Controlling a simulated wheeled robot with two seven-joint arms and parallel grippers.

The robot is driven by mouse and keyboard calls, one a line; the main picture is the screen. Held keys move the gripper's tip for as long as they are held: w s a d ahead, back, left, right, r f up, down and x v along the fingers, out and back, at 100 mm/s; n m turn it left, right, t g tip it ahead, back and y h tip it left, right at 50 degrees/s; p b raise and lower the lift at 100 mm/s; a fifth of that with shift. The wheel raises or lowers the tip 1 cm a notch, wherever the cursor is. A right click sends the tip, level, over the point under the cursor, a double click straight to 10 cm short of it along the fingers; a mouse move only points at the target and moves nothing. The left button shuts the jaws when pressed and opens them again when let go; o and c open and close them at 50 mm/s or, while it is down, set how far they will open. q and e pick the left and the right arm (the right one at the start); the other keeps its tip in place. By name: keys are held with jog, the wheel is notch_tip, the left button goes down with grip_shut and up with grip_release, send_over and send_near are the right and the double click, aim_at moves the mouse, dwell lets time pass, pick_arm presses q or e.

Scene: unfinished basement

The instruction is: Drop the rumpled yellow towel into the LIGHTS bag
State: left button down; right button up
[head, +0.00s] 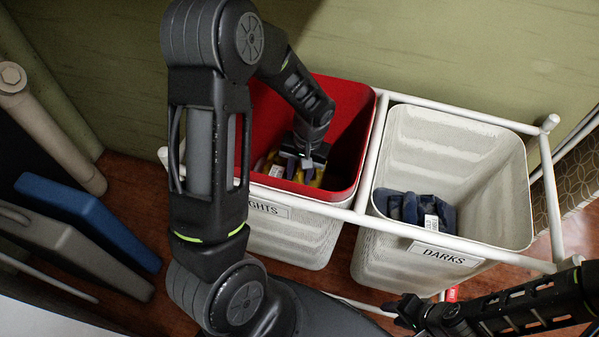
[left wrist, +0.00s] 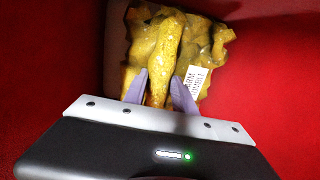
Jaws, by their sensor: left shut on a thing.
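The LIGHTS bag (head: 292,237) is a white bag with a red lining, in the left half of a white frame; my left arm covers part of it and its label. My left gripper (head: 304,163) reaches down inside this bag. It is shut on the rumpled yellow towel (left wrist: 205,45), pinching a raised fold between its purple fingers (left wrist: 160,88). The towel has a white printed tag and is surrounded by red lining in the left wrist view. Only bits of the towel show in the head view. My right gripper (head: 402,309) is at the lower right, outside the bags; its finger gap is unclear.
The white DARKS bag (head: 455,150) stands right of the LIGHTS bag and holds dark blue cloth (head: 420,211) with a white tag. A white tube rail (head: 370,150) separates the bags. Blue (head: 90,222) and grey (head: 70,245) flat cases lie at left. A green wall is behind.

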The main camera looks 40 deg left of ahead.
pick_arm(q)
jog(key=shift+f+b, duration=0.35)
jog(key=shift+f, duration=0.2)
jog(key=c, duration=1)
grip_release()
jog(key=shift+r, duration=0.15)
jog(key=shift+r+p, duration=0.25)
jog(key=shift+p, duration=0.1)
notch_tip(320, 180, up, 12)
jog(key=w+d+p, duration=0.1)
jog(key=p, duration=0.1)
jog(key=shift+r, duration=0.2)
jog(key=shift+d, duration=0.1)
